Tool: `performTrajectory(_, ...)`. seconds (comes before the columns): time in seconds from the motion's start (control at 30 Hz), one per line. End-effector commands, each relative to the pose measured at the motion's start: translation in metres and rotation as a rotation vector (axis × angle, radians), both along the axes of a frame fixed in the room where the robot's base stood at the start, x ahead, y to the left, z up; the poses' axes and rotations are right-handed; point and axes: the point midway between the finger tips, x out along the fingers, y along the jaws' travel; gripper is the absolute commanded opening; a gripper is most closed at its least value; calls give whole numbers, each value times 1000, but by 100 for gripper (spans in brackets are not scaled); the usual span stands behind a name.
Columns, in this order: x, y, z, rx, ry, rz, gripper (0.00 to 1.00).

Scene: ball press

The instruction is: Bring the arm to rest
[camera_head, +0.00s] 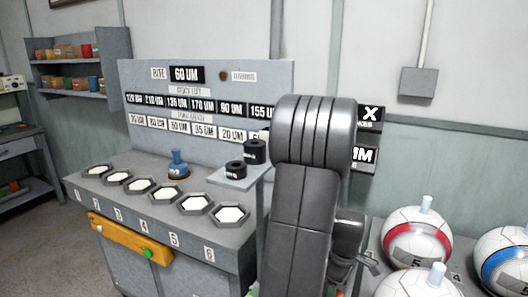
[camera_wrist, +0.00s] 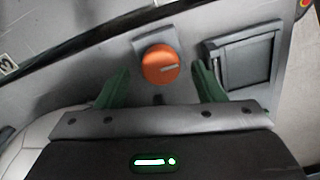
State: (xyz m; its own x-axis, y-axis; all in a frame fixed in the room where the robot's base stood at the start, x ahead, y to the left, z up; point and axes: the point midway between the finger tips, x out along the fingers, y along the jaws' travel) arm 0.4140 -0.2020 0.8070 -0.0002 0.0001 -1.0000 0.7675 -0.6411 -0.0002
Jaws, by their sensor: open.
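My arm, a grey jointed link, stands large in the middle of the head view and hides part of the bench and panel behind it. My gripper (camera_wrist: 162,88) shows in the wrist view with two green fingers spread apart and nothing between them. Beyond the fingertips is an orange round knob (camera_wrist: 160,65) on a grey panel. The knob appears in the gap between the fingers, and I cannot tell how far away it is. In the head view the gripper's fingers are hidden or too small to make out.
A grey bench (camera_head: 150,205) with several numbered hexagonal wells and a blue-handled tool (camera_head: 178,165) stands left of my arm. A label panel (camera_head: 220,80) rises behind it. White balls with coloured bands (camera_head: 418,235) sit at the right. A dark framed recess (camera_wrist: 245,60) lies right of the knob.

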Motion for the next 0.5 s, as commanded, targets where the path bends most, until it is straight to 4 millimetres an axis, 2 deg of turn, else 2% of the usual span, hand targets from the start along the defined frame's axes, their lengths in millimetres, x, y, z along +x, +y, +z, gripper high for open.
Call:
performTrajectory(0.1,1,0,26,-2,-6,0,62)
performTrajectory(0.5,1,0,107,-2,-6,1,62)
